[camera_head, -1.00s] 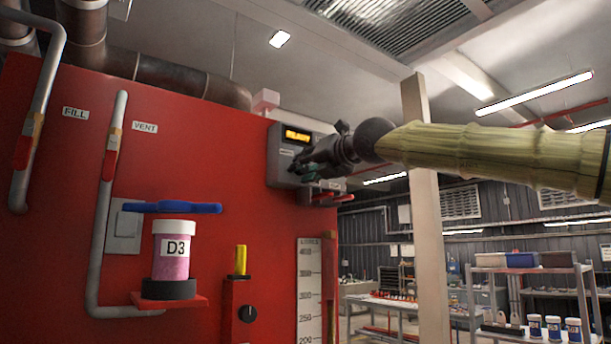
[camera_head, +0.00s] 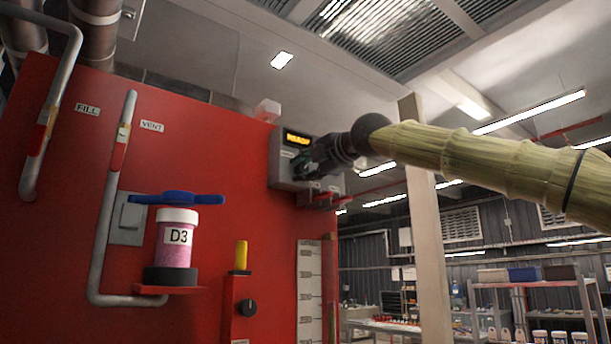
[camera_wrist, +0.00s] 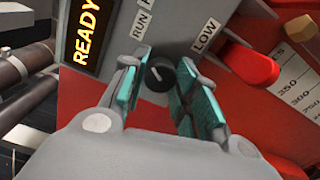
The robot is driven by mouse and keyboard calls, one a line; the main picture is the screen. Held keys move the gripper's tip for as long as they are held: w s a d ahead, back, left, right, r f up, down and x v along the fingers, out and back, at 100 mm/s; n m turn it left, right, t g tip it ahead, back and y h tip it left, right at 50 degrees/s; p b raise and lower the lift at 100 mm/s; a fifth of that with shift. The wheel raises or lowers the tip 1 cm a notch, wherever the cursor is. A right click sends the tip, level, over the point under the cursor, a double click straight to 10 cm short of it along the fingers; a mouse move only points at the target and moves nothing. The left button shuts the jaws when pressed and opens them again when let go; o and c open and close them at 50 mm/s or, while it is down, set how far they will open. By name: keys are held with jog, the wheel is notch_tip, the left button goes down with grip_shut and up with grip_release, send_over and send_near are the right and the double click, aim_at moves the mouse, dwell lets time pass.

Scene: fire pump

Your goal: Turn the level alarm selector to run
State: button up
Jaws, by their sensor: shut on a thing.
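The level alarm selector (camera_wrist: 160,73) is a small round black knob with a white mark on the grey control box (camera_head: 281,165). In the wrist view, a RUN label (camera_wrist: 142,19) lies above the knob to the left and a LOW label (camera_wrist: 205,36) to the upper right. In the head view my gripper (camera_head: 307,168) is at the box front and hides the knob. The exact direction of the white mark is hard to tell.
A display (camera_wrist: 85,32) on the box reads READY. The red panel (camera_head: 220,220) carries pipes, a D3 jar (camera_head: 176,240) and a yellow-topped post (camera_head: 241,256). A pale post (camera_head: 425,220) stands right.

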jog(key=shift+m+b, duration=0.3)
jog(key=shift+m, duration=0.2)
jog(key=o, duration=1)
jog(key=shift+s+d, duration=0.1)
jog(key=v, duration=1.1)
jog(key=shift+s+d, duration=0.25)
jog(key=shift+s, duration=0.05)
jog(key=shift+f, duration=0.1)
